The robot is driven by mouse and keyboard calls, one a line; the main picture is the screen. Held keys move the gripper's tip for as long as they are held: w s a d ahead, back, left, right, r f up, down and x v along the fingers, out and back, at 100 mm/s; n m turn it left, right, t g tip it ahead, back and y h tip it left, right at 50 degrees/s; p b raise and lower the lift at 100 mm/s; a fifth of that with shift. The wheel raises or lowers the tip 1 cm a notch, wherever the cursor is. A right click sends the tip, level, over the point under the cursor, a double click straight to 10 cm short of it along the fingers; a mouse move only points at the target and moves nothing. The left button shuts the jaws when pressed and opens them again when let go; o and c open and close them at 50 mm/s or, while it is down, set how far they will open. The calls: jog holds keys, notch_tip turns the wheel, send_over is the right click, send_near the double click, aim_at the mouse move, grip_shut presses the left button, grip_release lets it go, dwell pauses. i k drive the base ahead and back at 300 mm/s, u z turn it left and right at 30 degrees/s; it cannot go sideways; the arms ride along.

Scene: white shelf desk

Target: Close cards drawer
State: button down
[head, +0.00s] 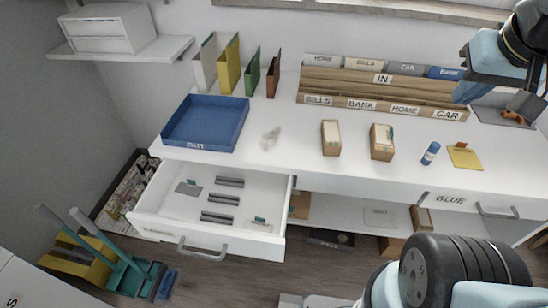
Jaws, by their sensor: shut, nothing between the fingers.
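A white drawer (160,222) on the left side of the desk is pulled far out. Its grey bar handle (202,252) is on the front face, and a small label on that face is too small to read. Inside lie several dark grey bars (218,199), a flat grey piece (188,187) and a small item near the front right. My gripper (528,105) is at the top right edge, over the right part of the desk, far from the drawer. It is shut and empty, and partly cut off by the picture edge.
A blue tray (205,124), upright folders, a wooden file rack (383,90) and small boxes stand on the desk (285,147). A drawer labelled GLUE (450,200) is at the right. A teal dustpan (125,272) and yellow box stand on the floor left of the open drawer.

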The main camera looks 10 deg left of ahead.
aim_at(215, 220)
jog(key=u, duration=2.05)
jog(key=k, duration=0.55)
jog(key=u, duration=0.05)
jog(key=i, duration=0.5)
jog(key=z, duration=0.1)
